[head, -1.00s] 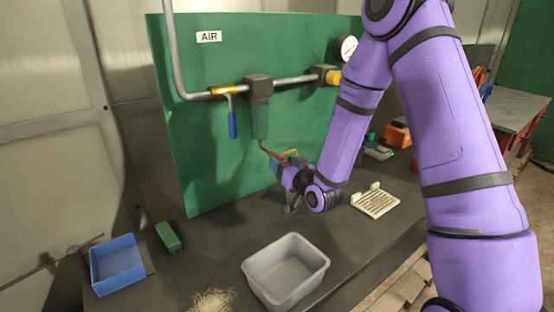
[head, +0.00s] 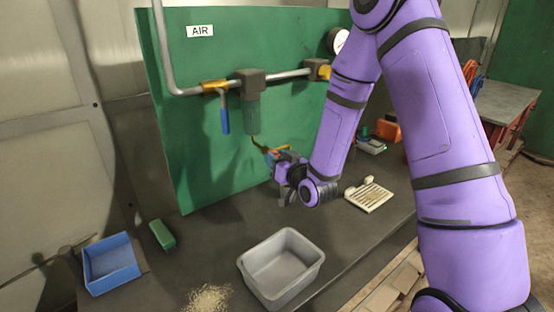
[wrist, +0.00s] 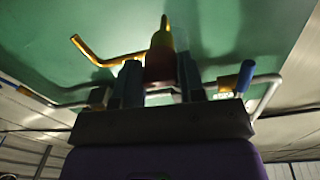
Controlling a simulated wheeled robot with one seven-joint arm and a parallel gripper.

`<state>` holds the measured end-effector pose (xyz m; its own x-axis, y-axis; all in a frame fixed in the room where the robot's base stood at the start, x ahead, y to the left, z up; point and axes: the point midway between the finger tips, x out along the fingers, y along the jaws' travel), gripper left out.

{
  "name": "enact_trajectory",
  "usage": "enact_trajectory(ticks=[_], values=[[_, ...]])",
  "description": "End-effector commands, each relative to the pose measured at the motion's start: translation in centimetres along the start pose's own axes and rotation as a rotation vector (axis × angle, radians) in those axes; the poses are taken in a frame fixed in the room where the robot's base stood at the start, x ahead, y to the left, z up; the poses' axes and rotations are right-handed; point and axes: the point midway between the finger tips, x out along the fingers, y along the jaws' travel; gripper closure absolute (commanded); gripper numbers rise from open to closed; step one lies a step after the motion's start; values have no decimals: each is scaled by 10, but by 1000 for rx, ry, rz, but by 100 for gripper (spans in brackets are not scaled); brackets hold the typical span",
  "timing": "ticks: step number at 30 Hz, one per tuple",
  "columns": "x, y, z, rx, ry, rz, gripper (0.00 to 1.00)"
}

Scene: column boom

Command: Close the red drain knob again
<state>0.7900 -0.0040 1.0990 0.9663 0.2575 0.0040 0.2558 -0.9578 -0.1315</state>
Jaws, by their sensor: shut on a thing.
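A bent brass tube (wrist: 92,54) sticks out to the left. In the head view, my gripper (head: 271,154) is under the green filter bowl (head: 252,115), by the brass tube (head: 256,142).
A pipe valve with a blue handle (head: 225,113) hangs left of the bowl, in front of the green board (head: 195,150). A grey bin (head: 294,284), a blue bin (head: 110,264), a green block (head: 161,235) and a slotted pale tray (head: 369,196) rest on the bench.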

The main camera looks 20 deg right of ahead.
Motion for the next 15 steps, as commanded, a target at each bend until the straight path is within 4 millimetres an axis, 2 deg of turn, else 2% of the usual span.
enact_trajectory(ticks=[15], values=[[0, -2, 2, -423, 19, -10, 87]])
